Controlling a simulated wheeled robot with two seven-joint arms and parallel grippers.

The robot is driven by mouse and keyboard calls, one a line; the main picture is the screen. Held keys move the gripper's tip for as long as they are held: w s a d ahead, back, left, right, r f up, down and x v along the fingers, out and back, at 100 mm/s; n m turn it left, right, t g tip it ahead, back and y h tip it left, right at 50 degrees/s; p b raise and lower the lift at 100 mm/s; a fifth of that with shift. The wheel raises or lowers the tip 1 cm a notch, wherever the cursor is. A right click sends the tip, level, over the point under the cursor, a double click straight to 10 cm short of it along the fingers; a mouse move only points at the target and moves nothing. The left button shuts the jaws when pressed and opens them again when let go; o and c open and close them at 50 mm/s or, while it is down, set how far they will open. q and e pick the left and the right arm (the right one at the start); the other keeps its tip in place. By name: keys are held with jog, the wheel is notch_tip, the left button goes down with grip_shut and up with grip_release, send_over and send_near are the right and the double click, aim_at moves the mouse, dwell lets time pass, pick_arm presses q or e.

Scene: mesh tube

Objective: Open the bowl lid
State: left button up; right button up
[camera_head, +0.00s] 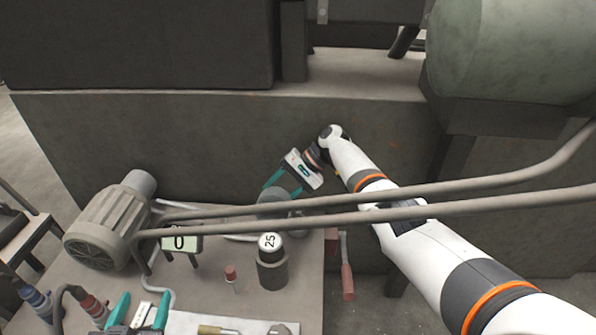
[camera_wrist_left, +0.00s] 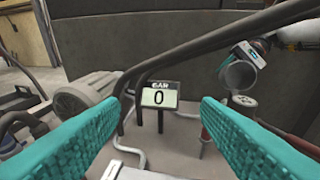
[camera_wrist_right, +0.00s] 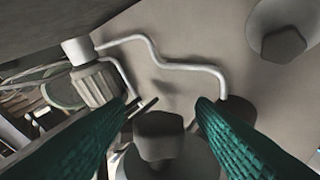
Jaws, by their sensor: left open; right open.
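A grey rounded body (camera_head: 272,204), likely the bowl with its lid, stands at the back right of the bench, partly hidden by pipes. In the right wrist view, a dark knob (camera_wrist_right: 160,136) tops the round grey lid (camera_wrist_right: 190,165). My right gripper (camera_head: 284,186) is open above it, reaching down from the right. Its fingers (camera_wrist_right: 163,115) sit either side of the knob in that view; I cannot tell whether they touch it. My left gripper (camera_head: 138,314) is open and empty at the front left of the bench; its fingers also frame the left wrist view (camera_wrist_left: 160,112).
Two grey pipes (camera_head: 350,207) cross above the bench. A ribbed motor (camera_head: 105,225) stands at left, a display reading 0 (camera_head: 181,244) behind the left gripper. A cylinder with a white 25 cap (camera_head: 271,265) and a small red-topped item (camera_head: 230,273) stand in front of the bowl.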

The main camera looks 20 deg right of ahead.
pick_arm(q)
jog(key=s+a+f+g+y+p, duration=0.1)
jog(key=s+a+f+g, duration=0.1)
jog(key=s+f+g, duration=0.2)
notch_tip(320, 180, down, 2)
jog(key=shift+s+f+g+y+p, duration=0.3)
jog(key=shift+g+y+p, duration=0.1)
jog(key=shift+g, duration=0.3)
pick_arm(e)
jog(key=v, duration=0.9)
jog(key=shift+d, duration=0.15)
pick_arm(q)
jog(key=shift+a, duration=0.1)
